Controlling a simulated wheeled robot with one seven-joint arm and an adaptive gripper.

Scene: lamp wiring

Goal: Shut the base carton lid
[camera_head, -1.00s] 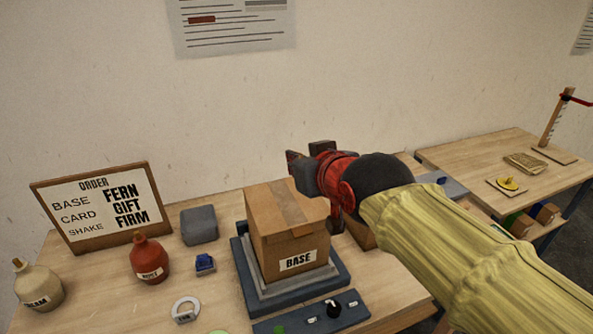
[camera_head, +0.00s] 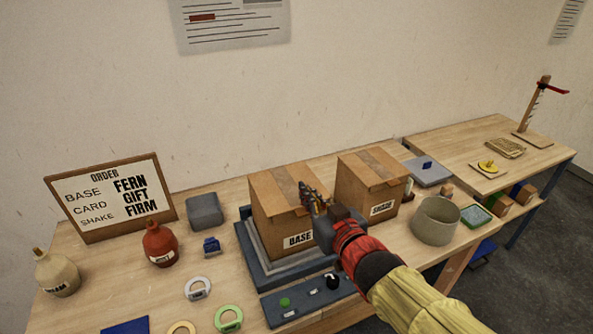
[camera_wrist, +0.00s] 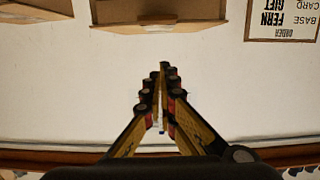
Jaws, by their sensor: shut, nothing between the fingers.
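The base carton (camera_head: 283,222) is a brown box with a tape strip and a BASE label, on a blue-grey stand in the head view. Its lid (camera_head: 275,188) lies over the top; I cannot tell whether it is fully down, as my gripper covers the front right part. My gripper (camera_head: 305,190) is shut and empty at the carton's front right top edge; I cannot tell whether it touches. In the wrist view my gripper (camera_wrist: 161,68) shows closed fingers, with a brown carton edge (camera_wrist: 158,27) beyond the tips.
The shake carton (camera_head: 368,180) stands just right of the base carton. A grey-green pot (camera_head: 436,220) is at right. A control panel (camera_head: 308,300) lies in front of the stand. Bottles, rings and an order sign (camera_head: 112,198) are at left. A second table holds small items.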

